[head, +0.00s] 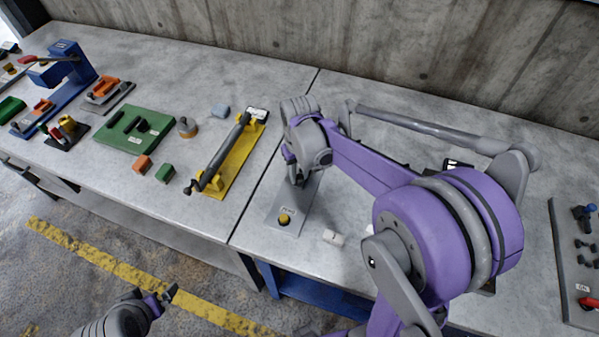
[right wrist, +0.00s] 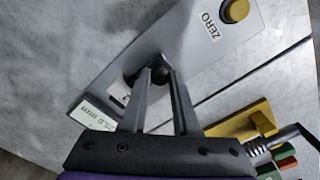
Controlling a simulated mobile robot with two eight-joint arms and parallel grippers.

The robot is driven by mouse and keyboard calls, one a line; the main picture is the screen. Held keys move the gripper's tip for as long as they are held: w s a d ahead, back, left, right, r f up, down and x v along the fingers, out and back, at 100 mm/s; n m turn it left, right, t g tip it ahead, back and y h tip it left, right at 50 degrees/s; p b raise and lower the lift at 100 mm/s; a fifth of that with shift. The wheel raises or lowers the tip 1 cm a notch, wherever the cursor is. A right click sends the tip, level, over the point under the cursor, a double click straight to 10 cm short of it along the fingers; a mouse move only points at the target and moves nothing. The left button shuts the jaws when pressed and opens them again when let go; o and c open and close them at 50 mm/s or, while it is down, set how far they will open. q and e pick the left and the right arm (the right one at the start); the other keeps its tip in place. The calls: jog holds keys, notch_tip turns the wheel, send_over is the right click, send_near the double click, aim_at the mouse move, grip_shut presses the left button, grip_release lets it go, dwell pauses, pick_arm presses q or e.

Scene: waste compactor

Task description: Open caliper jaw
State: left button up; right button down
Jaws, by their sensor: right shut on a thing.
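The caliper is a flat grey plate (head: 283,222) on the bench, with a round yellow button (head: 284,218) and a ZERO label at its near end. In the right wrist view the plate (right wrist: 185,45) has the yellow button (right wrist: 236,10) at top right and a small display (right wrist: 98,118) at lower left, its digits unclear. My right gripper (head: 297,180) is over the plate, its fingers (right wrist: 163,75) shut on a dark knob (right wrist: 156,72), which they partly hide. My left gripper (head: 160,298) hangs low in front of the bench, apart from everything; its fingers are too small to judge.
A yellow fixture (head: 222,172) with a dark bar lies just left of the plate. A green board (head: 132,130) and small blocks (head: 164,172) lie farther left. A concrete wall (head: 430,50) stands behind.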

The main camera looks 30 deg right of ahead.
dwell(0.5)
jog(key=shift+s+a+f, duration=0.1)
jog(key=shift+s+a, duration=0.45)
jog(key=shift+a, duration=0.1)
jog(key=shift+s+a, duration=0.25)
jog(key=c, duration=0.7)
grip_release()
jog(key=shift+o, duration=0.2)
jog(key=shift+w, duration=0.1)
notch_tip(320, 180, up, 11)
jog(key=s+a+f+t, duration=0.2)
jog(key=s+f+t, duration=0.1)
jog(key=s, duration=0.3)
jog(key=s+a+f+n+t, duration=0.1)
jog(key=s+a+f+t, duration=0.1)
jog(key=s, duration=0.4)
notch_tip(320, 180, down, 2)
jog(key=shift+s+a+f+t, duration=0.15)
jog(key=shift+s+a+t, duration=0.2)
jog(key=shift+a, duration=0.35)
